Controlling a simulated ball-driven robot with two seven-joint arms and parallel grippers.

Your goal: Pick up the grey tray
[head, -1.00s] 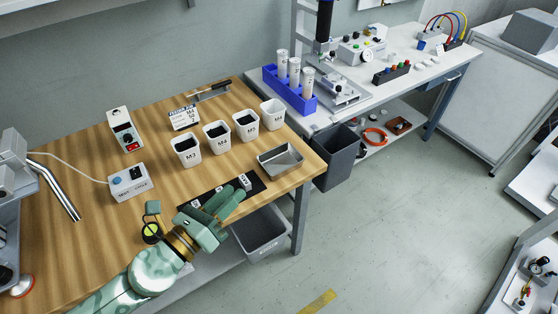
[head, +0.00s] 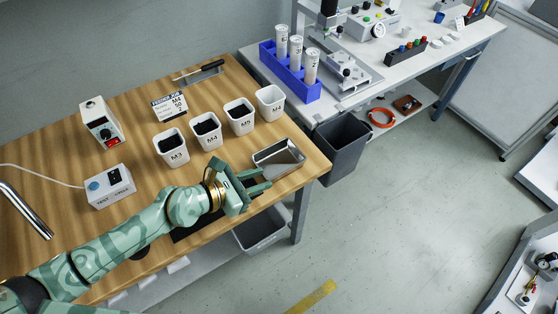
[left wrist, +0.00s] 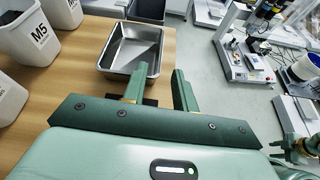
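The grey metal tray (head: 278,157) lies on the wooden table near its right corner. In the left wrist view the tray (left wrist: 130,50) is upright and looks empty. My left gripper (head: 263,181) is open and empty at the tray's near side. In the left wrist view one finger overlaps the tray's near right corner and the other is to the right of the tray, beyond its rim. I cannot tell whether a finger touches it.
Several white bins of dark parts, such as M3 (head: 171,149), stand behind my left gripper. A dark mat (head: 192,232) lies under my left arm. A dark bin (head: 342,146) stands beyond the table's right edge, and a grey bin (head: 263,230) is below the front edge.

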